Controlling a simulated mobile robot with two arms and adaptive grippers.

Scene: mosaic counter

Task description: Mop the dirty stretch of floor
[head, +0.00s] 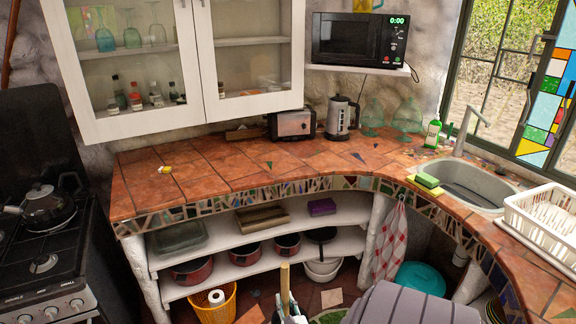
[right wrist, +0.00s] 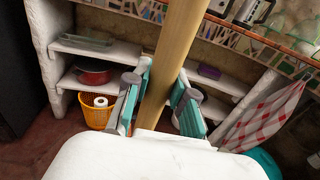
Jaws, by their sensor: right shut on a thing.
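A wooden handle (head: 285,284), light and round, stands up at the bottom middle of the head view. My right gripper (head: 287,312) is shut around it at the bottom edge of that view. In the right wrist view, the handle (right wrist: 180,50) runs upward between the teal pads of my right gripper (right wrist: 163,98). The mop's head is hidden in both views. Part of the reddish floor (right wrist: 25,140) shows in the right wrist view, and I cannot make out a dirty stretch on it. My left gripper is out of view.
A tiled counter (head: 225,165) curves around with open shelves (head: 235,268) below. A yellow basket (head: 213,303) with a paper roll stands on the floor. A checked towel (head: 389,243) and a teal basin (head: 420,278) are at the right. A stove (head: 45,262) stands left.

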